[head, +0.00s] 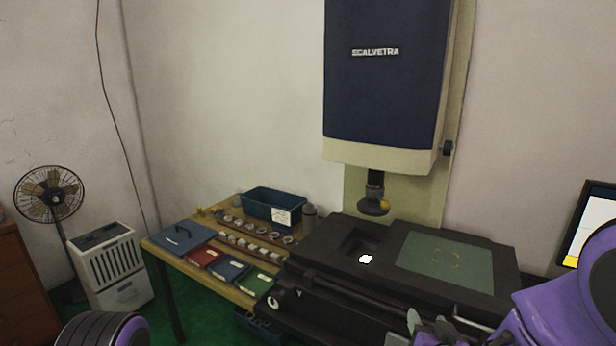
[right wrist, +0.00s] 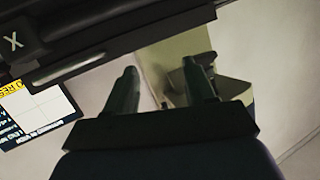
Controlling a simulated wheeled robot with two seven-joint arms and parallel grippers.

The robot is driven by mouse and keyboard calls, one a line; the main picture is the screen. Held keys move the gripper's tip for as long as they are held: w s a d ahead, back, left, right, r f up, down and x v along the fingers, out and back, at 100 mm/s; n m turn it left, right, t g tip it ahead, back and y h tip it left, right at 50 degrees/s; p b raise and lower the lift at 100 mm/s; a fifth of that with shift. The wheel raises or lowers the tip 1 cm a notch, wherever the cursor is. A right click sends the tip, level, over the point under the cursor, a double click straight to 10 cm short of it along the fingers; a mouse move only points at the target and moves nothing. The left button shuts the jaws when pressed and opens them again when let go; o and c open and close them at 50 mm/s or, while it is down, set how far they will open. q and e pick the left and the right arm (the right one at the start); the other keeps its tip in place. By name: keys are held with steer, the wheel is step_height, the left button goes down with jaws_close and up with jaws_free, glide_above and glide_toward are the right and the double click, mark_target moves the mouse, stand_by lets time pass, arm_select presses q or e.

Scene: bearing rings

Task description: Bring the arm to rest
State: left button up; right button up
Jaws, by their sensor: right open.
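My right gripper (head: 437,324) shows at the bottom right of the head view, in front of the measuring machine's dark bed, with my purple arm behind it. In the right wrist view its two dark fingers (right wrist: 163,85) stand apart with nothing between them, so it is open and empty. My left gripper is not in the head view; only a purple and black part of mine shows at the lower left. The machine (head: 392,85) is a tall dark blue column head over a black bed. Faint ring outlines lie on its green plate (head: 447,263).
A wooden table (head: 165,245) left of the machine carries several metal rings (head: 250,247) in rows, a blue bin (head: 262,206) and red, blue and green cases. A screen (head: 592,225) stands at the right. A fan (head: 48,195) and a white unit (head: 112,270) stand far left.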

steer(key=s+d+f+m+g, duration=0.1)
steer(key=s+f+g, duration=0.1)
steer(key=s+f, duration=0.45)
steer(key=s+d+f+m+g, duration=0.2)
steer(key=s+f+g, duration=0.15)
steer(key=f, duration=0.65)
steer(key=s+d+f+g, duration=0.1)
steer(key=s+f+g, duration=0.1)
steer(key=s+f, duration=0.4)
steer(key=s+d+f+g+h, duration=0.1)
steer(key=s+f+g, duration=0.2)
steer(key=s+f, duration=0.4)
steer(key=s, duration=0.9)
steer(key=shift+f+g, duration=0.15)
steer(key=shift+g, duration=0.2)
